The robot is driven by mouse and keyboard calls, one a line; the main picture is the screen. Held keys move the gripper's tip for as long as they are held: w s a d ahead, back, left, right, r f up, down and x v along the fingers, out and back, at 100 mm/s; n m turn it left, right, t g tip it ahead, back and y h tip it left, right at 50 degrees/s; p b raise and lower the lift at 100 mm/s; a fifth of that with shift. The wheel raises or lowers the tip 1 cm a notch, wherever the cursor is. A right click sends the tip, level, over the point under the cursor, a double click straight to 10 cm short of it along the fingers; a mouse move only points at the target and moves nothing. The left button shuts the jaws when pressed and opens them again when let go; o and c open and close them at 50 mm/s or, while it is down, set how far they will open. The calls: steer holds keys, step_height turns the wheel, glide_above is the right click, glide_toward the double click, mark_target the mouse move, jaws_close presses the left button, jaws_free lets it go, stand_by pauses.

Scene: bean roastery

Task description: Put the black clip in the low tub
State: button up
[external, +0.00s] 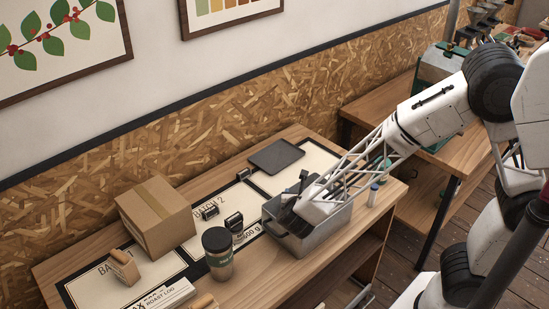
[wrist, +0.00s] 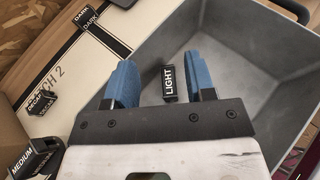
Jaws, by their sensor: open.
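The low tub is a grey open box on the bench, seen in the external view (external: 322,238) and filling the right of the wrist view (wrist: 262,72). My gripper (external: 297,196) reaches down over the tub. In the wrist view its two blue fingers (wrist: 165,84) are apart. A small black clip marked LIGHT (wrist: 168,83) shows between the fingers, over the tub's interior, with gaps on both sides. I cannot tell whether it rests on the tub floor. The arm and tub walls hide it in the external view.
More black clips stand left of the tub: one marked DARK (wrist: 86,17), one marked MEDIUM (wrist: 35,158), another (wrist: 40,104) between. A cup (external: 218,255), cardboard box (external: 155,218), wooden block (external: 124,267) and dark tray (external: 277,155) are also on the bench.

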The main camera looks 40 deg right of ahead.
steer(key=r+v, duration=0.1)
steer(key=v, duration=1.1)
stand_by(0.4)
steer(key=shift+r, duration=0.1)
stand_by(0.5)
steer(key=s+d+r+m+g+y, duration=0.1)
steer(key=s+d+r+m+g, duration=0.2)
steer(key=d+m, duration=0.45)
steer(key=s+d+r+m+g+y, duration=0.1)
steer(key=s+d+m+g, duration=0.25)
steer(key=d, duration=0.65)
steer(key=s+d+r+m+y, duration=0.2)
steer(key=s+d+m+y, duration=0.1)
steer(key=s+m, duration=0.3)
steer(key=s+d+r+m+y, duration=0.2)
steer(key=s+d+m+y, duration=0.2)
steer(key=m, duration=0.6)
steer(key=shift+s+d+r+y, duration=0.3)
steer(key=shift+s+d, duration=0.35)
steer(key=shift+s, duration=0.35)
